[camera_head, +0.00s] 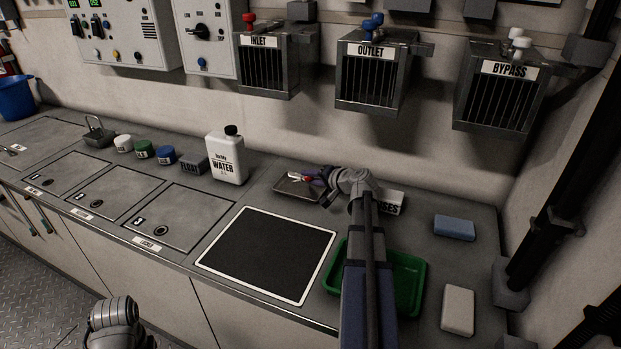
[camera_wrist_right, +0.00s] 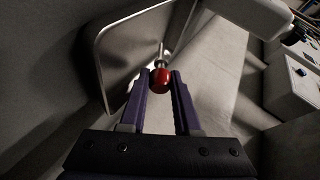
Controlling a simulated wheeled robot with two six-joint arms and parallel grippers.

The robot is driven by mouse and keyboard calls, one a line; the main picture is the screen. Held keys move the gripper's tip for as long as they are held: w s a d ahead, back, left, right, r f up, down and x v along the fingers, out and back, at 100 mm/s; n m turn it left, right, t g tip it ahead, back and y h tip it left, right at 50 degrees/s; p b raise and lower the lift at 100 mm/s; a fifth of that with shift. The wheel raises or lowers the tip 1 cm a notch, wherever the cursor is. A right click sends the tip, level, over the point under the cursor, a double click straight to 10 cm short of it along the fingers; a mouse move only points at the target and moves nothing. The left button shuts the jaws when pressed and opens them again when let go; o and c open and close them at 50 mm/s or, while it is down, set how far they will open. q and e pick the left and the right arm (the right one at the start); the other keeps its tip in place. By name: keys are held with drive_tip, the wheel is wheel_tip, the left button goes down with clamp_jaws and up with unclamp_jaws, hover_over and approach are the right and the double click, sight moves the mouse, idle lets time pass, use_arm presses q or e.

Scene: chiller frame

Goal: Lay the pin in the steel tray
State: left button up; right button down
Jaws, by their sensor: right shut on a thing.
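The pin (camera_wrist_right: 161,80) has a round red head and a thin steel shaft. My right gripper (camera_wrist_right: 161,82) is shut on its red head, with the shaft pointing away from the fingers over the steel tray (camera_wrist_right: 108,70). In the head view the steel tray (camera_head: 284,192) is a small shallow grey tray on the counter behind the black mat. My right gripper (camera_head: 314,177) reaches over its right side, with a bit of the red pin (camera_head: 306,179) showing. Whether the pin touches the tray I cannot tell. My left gripper is not in view.
A white water bottle (camera_head: 227,155) stands left of the tray. A black mat (camera_head: 266,254) lies in front. A green tray (camera_head: 408,285) is partly hidden under my right arm. Blue (camera_head: 454,228) and pale (camera_head: 458,309) blocks lie at right. Valve boxes (camera_head: 372,80) hang above.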

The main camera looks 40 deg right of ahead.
drive_tip(key=c, duration=0.5)
unclamp_jaws()
drive_tip(key=shift+c, duration=0.2)
drive_tip(key=p+v, duration=0.3)
drive_tip(key=v, duration=0.4)
drive_tip(key=shift+w+a+r, duration=0.1)
drive_tip(key=shift+s+r, duration=0.15)
drive_tip(key=shift+s, duration=0.35)
